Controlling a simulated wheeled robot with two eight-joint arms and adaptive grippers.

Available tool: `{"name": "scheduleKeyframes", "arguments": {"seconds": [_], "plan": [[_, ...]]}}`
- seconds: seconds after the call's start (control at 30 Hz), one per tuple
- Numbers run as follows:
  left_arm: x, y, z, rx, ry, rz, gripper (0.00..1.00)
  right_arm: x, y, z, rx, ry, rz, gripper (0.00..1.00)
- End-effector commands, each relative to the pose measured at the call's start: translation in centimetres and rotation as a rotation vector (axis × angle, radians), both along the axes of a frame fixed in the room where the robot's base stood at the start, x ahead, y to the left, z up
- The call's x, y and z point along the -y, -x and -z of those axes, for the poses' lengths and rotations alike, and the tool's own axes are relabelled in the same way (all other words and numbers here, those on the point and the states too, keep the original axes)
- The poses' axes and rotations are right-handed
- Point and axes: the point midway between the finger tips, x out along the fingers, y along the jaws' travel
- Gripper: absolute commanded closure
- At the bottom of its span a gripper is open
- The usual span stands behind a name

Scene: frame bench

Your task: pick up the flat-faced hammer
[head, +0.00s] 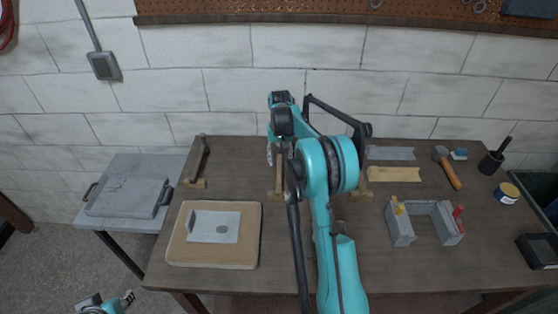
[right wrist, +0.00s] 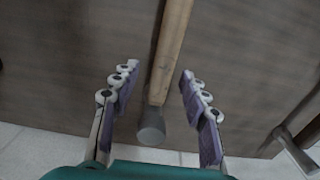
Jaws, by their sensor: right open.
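A hammer with an orange wooden handle and grey head (head: 440,153) lies at the table's back right in the head view; I cannot tell whether its face is flat. My right gripper (right wrist: 160,70) is open, far left of that hammer, over the back middle of the table. In the right wrist view a long wooden bar with a rounded grey end (right wrist: 151,125) runs between its two spread fingers, apparently untouched. In the head view my arm partly hides this place. My left gripper (head: 127,298) is at the lower left, off the table; its jaws are too small to read.
A tan board with a grey plate (head: 183,249) lies front left on the table (head: 290,278). A wood-based metal piece (head: 197,160) stands behind it. A grey U-shaped block (head: 400,232), a tin (head: 506,194) and a dark cup (head: 489,164) are right. The brick wall borders the back.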

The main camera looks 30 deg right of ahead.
Motion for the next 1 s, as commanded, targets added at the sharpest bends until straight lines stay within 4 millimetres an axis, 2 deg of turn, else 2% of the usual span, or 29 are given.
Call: {"name": "scheduleKeyframes", "arguments": {"seconds": [0.03, 0.17, 0.4, 0.57, 0.6, 1.0], "plan": [[0.0, 0.0, 0.6, 0.000, 0.000, 0.000, 0.70, -0.3, 0.1, 1.2, 0.000, 0.000, -0.001, 0.55], [0.0, 0.0, 1.1, 0.000, 0.000, 0.000, 0.70, -0.3, 0.1, 2.8, 0.000, 0.000, 0.000, 0.55], [0.0, 0.0, 0.9, 0.000, 0.000, 0.000, 0.70, -0.3, 0.1, 2.9, 0.000, 0.000, 0.000, 0.55], [0.0, 0.0, 0.9, 0.000, 0.000, 0.000, 0.70, -0.3, 0.1, 2.9, 0.000, 0.000, 0.000, 0.97], [0.0, 0.0, 0.9, 0.000, 0.000, 0.000, 0.70, -0.3, 0.1, 2.9, 0.000, 0.000, 0.000, 1.00], [0.0, 0.0, 0.8, 0.000, 0.000, 0.000, 0.70, -0.3, 0.1, 2.6, 0.001, 0.001, 0.000, 1.00]]}}
